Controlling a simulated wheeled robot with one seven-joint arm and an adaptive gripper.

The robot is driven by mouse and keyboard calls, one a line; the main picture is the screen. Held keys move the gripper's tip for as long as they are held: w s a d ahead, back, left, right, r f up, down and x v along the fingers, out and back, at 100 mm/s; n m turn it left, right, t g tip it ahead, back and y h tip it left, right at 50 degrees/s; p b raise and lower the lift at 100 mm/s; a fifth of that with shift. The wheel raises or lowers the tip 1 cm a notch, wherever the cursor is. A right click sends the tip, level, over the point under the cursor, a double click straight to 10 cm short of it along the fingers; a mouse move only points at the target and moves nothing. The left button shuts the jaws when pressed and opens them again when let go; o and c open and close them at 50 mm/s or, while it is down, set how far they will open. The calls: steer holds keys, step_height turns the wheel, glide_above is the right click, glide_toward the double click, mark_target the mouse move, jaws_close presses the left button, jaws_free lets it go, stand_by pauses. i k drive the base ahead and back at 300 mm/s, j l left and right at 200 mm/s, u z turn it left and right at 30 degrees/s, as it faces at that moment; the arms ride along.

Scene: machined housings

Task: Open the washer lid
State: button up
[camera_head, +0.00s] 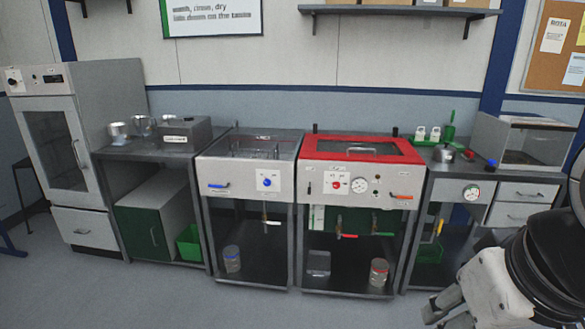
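The washer (350,185) is the white-fronted unit with a red top, in the middle of the head view. Its lid (315,146) has a red frame around a dark panel and lies flat, shut. A light bar handle (362,150) is on the lid. My gripper (432,313) is at the lower right, in front of the benches and well apart from the washer. Its fingers are small and partly cut by the bottom edge; I cannot tell whether they are open.
A similar unit with a blue knob (267,183) stands directly left of the washer. A bench with a clear-sided box (530,143) and drawers (520,191) is on the right. An oven-like cabinet (55,150) stands far left. The floor (190,300) in front is clear.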

mark_target(308, 149)
steer(key=i+j+z, duration=0.15)
steer(key=i, duration=0.65)
steer(key=i+j+z, duration=0.15)
steer(key=i, duration=0.65)
steer(key=i+l, duration=0.1)
steer(key=i, duration=1)
